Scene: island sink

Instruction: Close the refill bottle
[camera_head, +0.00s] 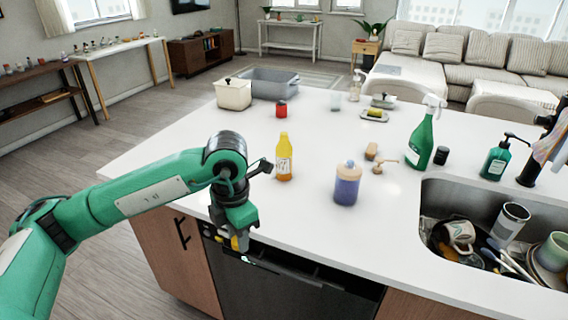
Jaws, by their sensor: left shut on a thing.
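A clear-sided bottle (284,158) with yellow and orange contents and a pale label stands upright on the white counter (235,165). It looks like the refill bottle; whether its narrow yellow top is open is too small to tell. My left gripper (240,243) points down in front of the counter's near edge, left of and nearer than the bottle, apart from it. It is shut on a small yellow thing (235,243), mostly hidden by the fingers, which may be a cap. My right gripper is not in view.
A green spray bottle (423,140) and a full sink (490,235) are further right.

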